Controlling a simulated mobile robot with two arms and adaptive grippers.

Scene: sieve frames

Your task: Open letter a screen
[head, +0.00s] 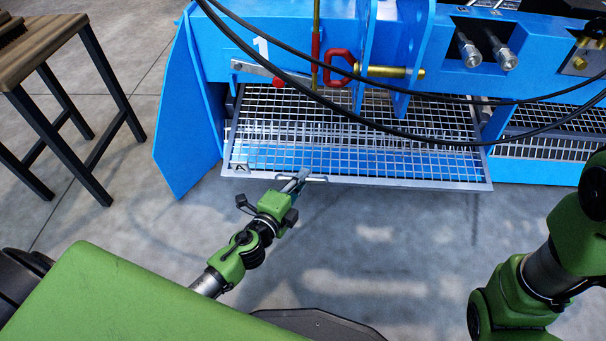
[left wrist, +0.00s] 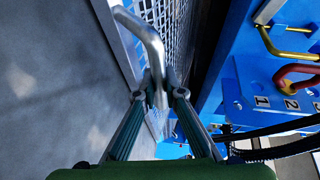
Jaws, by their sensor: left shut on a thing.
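The letter A screen (head: 400,183) is a metal mesh tray in a light metal frame. It sticks out of the blue machine low down, with the A label (head: 239,167) at its front left corner. My left gripper (head: 302,178) is at the screen's front edge, shut on its handle. In the left wrist view the handle (left wrist: 147,38) is a bent silver bar, and the fingers of my left gripper (left wrist: 159,92) close around it. My right arm shows at the right of the head view, but its gripper is out of view.
The blue machine (head: 225,60) has an upright blue panel (head: 183,115) left of the screen. Black cables (head: 400,134) hang across above the mesh. A red hook (head: 340,68) is above it. A wooden-topped table (head: 40,45) stands at left. The floor in front is clear.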

